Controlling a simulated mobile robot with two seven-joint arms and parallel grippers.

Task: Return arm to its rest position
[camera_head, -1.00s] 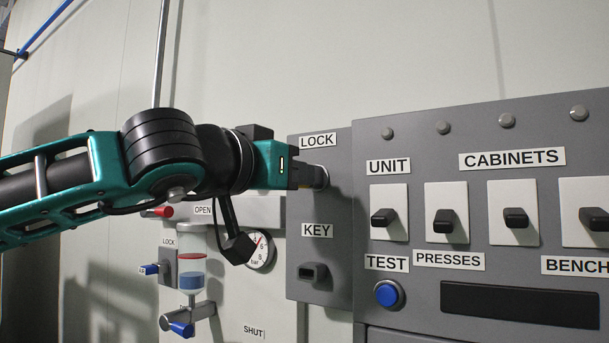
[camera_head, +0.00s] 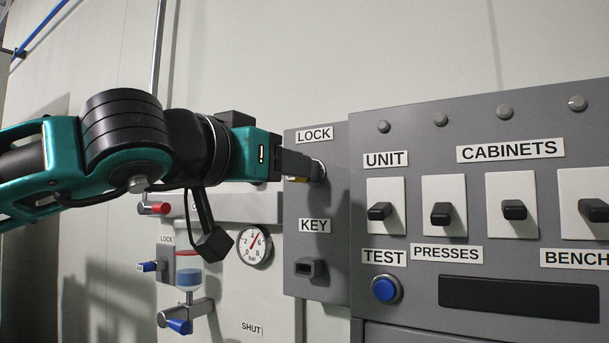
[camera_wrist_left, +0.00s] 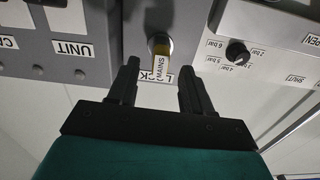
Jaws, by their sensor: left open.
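My left arm comes in from the left, and its teal and black left gripper (camera_head: 305,168) is just in front of the LOCK cylinder (camera_head: 319,171). In the left wrist view the left gripper (camera_wrist_left: 158,68) is open, its two black fingers apart. A key with a yellow tag marked MAINS (camera_wrist_left: 159,66) sits in the lock (camera_wrist_left: 160,42), between and beyond the fingertips. A bit of the yellow tag (camera_head: 297,179) shows below the fingers in the head view. My right gripper is not in view.
A grey panel with several black switches (camera_head: 514,210) and a blue TEST button (camera_head: 385,289) stands to the right. A KEY holder (camera_head: 310,268) is below the lock. A gauge (camera_head: 254,244), a red-ended handle (camera_head: 154,208) and a sight glass (camera_head: 188,275) are below the arm.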

